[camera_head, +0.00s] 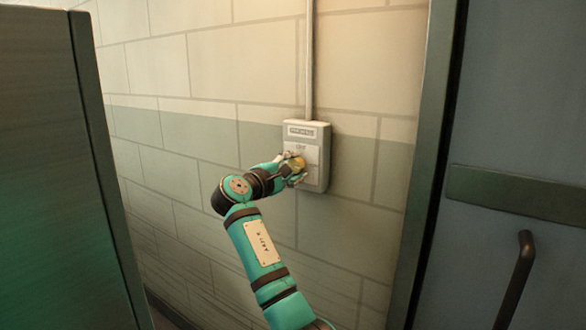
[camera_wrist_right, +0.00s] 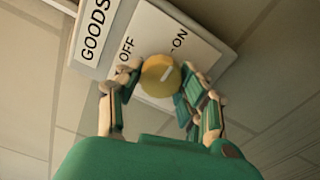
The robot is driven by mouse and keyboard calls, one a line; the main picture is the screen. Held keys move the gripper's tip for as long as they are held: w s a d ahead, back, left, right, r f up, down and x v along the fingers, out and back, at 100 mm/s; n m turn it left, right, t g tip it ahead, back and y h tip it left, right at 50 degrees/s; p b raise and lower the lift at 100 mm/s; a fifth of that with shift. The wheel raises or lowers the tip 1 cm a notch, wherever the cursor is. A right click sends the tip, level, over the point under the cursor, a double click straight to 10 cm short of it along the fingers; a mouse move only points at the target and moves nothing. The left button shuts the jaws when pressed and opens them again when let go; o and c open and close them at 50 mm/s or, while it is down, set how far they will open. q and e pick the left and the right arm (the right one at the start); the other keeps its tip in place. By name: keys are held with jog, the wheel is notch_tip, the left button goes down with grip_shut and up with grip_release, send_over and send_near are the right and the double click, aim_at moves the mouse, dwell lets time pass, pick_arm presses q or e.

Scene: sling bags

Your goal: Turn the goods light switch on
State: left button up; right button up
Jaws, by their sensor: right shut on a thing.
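The goods light switch (camera_head: 313,181) is a pale grey box on the wall at the foot of a vertical conduit. In the right wrist view its label plate (camera_wrist_right: 94,40) reads GOODS, and its white face (camera_wrist_right: 150,28) carries OFF and ON. In the head view the knob (camera_head: 297,163) is partly covered by my right gripper (camera_head: 294,170). My right gripper (camera_wrist_right: 160,80) is shut on the knob, one finger at each side. My left gripper is out of view.
A dark green panel (camera_head: 60,180) stands close on the left. A dark door frame (camera_head: 425,180) and a door with a bar handle (camera_head: 515,280) are on the right. The block wall (camera_head: 190,150) around the switch is bare apart from the conduit (camera_head: 309,60).

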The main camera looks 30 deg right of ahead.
jog(key=shift+f, duration=0.1)
jog(key=o, duration=1.1)
jog(key=shift+o, duration=0.2)
jog(key=shift+a, duration=0.15)
jog(key=v, duration=1.1)
jog(key=shift+s+a, duration=0.2)
jog(key=shift+a, duration=0.15)
